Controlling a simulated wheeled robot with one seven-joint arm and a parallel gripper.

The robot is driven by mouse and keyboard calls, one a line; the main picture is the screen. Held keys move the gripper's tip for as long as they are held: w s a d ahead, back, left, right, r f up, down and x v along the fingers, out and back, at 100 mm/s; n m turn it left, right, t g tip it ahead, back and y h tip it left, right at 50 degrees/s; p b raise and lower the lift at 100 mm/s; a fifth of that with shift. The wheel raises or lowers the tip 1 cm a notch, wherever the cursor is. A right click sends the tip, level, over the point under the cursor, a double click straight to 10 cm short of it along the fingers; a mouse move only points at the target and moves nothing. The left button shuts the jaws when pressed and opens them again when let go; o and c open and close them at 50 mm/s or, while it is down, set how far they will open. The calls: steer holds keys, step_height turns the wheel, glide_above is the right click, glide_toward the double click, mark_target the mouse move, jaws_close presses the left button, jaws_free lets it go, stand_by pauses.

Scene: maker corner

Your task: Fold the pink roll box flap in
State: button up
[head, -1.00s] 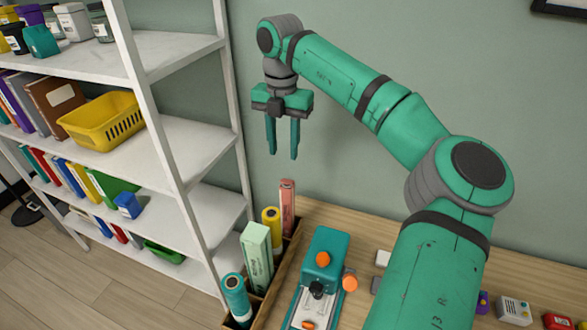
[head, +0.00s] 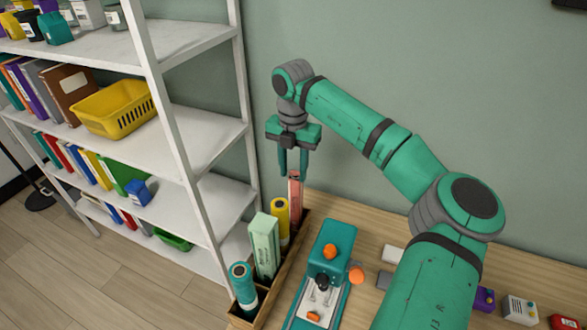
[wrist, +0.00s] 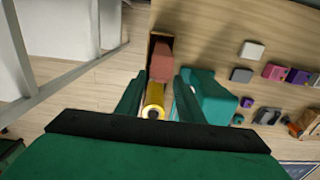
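The pink roll box (head: 296,198) stands upright in the far compartment of a narrow wooden holder (head: 277,282). In the wrist view the pink box (wrist: 160,62) shows just beyond and between the fingertips. My gripper (head: 294,174) is open and empty, pointing down. In the head view its fingertips overlap the top of the box, so the gap between them is hard to judge. In the wrist view my gripper (wrist: 161,76) has a finger on either side of the line to the box. The flap cannot be made out clearly in either view.
A yellow roll (head: 280,218), a pale green box (head: 264,245) and a teal roll (head: 243,285) share the holder. A teal machine (head: 330,250) stands close on the right. A white shelf (head: 200,150) rises on the left, with wall behind.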

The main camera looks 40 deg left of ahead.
steer(key=shift+w, duration=0.2)
steer(key=c, duration=0.8)
steer(key=shift+o, duration=0.2)
steer(key=shift+s+f+t, duration=0.1)
steer(key=shift+s+t, duration=0.15)
steer(key=shift+t, duration=0.05)
steer(key=shift+s+d+f+t, duration=0.1)
steer(key=shift+f+t, duration=0.05)
steer(key=shift+t, duration=0.25)
steer(key=o, duration=0.8)
steer(key=shift+c, duration=0.2)
steer(key=shift+s, duration=0.1)
